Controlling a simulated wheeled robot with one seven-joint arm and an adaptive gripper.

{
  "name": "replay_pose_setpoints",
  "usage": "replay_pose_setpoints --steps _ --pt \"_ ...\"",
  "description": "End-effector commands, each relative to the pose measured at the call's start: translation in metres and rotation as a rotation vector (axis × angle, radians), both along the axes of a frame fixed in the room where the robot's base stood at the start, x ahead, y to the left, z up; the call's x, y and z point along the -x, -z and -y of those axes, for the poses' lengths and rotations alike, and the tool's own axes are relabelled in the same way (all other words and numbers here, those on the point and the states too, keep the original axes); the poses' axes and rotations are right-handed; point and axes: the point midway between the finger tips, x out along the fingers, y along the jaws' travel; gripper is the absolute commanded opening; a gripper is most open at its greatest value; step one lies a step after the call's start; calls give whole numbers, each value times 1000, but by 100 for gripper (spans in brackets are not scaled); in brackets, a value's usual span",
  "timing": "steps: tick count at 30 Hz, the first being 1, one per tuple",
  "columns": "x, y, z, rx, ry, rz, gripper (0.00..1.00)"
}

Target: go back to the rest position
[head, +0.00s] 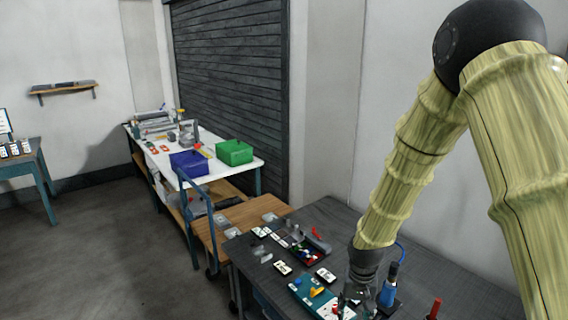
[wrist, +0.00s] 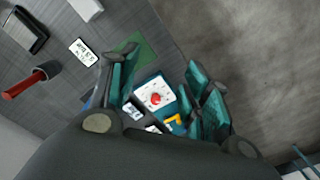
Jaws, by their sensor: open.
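My gripper (head: 352,293) hangs low over the near end of the dark table (head: 340,222) in the head view, above a teal tray. In the wrist view my gripper (wrist: 165,90) is open, with its teal-padded fingers spread apart. Between and below the fingers shows a white card or box with a red knob (wrist: 155,99), with a yellow piece (wrist: 173,119) beside it. I see nothing held between the fingers. The teal tray (head: 297,284) with a yellow piece (head: 317,292) also shows in the head view, partly hidden by my gripper.
A blue bottle-like tool (head: 387,293) and a red-handled tool (head: 434,308) stand right of my gripper. A dark bin of small parts (head: 318,247) lies further back. A white table with a blue bin (head: 188,163) and a green bin (head: 234,152) stands beyond. The floor at left is clear.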

Motion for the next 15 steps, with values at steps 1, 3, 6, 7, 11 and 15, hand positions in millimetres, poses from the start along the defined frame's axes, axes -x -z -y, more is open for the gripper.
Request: replay_pose_setpoints --steps 1,3,6,7,11,15 --pt "6 14 -1 -3 -6 -4 49" --pt "12 29 -1 -8 -11 -4 49" --pt "27 53 -1 -16 -18 -6 49" --pt "31 60 0 -17 -20 -4 49" --pt "55 105 1 -30 -33 -8 49" --pt "99 169 3 -42 -51 -12 49"
